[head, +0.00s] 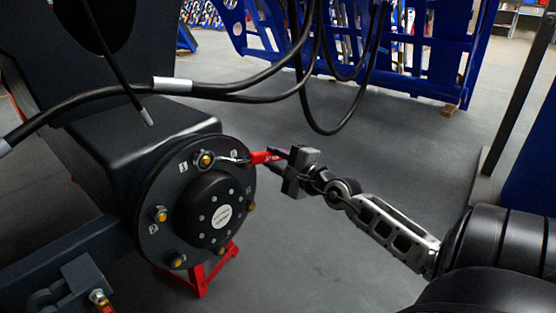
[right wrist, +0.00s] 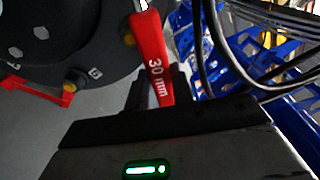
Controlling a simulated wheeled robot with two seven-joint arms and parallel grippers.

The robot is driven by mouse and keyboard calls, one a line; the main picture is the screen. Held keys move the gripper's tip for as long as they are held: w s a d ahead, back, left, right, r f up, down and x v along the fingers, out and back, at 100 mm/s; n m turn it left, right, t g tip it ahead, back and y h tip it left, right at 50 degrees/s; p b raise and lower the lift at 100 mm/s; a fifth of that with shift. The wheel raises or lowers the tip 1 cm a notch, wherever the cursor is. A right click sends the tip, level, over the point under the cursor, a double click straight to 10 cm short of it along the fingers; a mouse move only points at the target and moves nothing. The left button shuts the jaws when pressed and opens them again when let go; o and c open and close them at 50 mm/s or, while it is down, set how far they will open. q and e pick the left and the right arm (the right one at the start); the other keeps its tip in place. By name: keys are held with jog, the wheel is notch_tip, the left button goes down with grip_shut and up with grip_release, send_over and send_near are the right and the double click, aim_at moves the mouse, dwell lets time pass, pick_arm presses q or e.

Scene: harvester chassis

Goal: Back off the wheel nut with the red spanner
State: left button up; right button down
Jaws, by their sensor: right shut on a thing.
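The dark round wheel hub (head: 215,213) carries several brass-coloured nuts around its flange, beside small number marks. The red spanner (head: 264,157) reaches leftward to the wheel nut (head: 205,160) at the hub's upper left. Its metal head lies at that nut; I cannot tell whether it is fully seated. My right gripper (head: 287,161) is shut on the spanner's red handle, to the right of the hub. In the right wrist view the red spanner (right wrist: 151,58) shows the marking "30 mm", and its head is out of view. My left gripper is not in view.
Black hoses (head: 240,91) hang above the hub and loop down behind my right gripper. A red stand (head: 203,275) is under the hub. Blue racks (head: 400,50) stand at the back. The grey floor right of the hub is clear.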

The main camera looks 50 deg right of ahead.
jog(key=shift+w+r, duration=0.1)
jog(key=shift+w, duration=0.3)
jog(key=shift+d+r+n+p, duration=0.2)
jog(key=shift+r+n+p, duration=0.3)
jog(key=shift+r, duration=0.3)
jog(key=shift+d+r+n+p, duration=0.25)
jog(key=shift+r+n, duration=0.35)
jog(key=shift+r, duration=0.2)
jog(key=shift+r+n+t+p, duration=0.3)
jog(key=shift+r+n+p, duration=0.7)
jog(key=shift+r, duration=0.65)
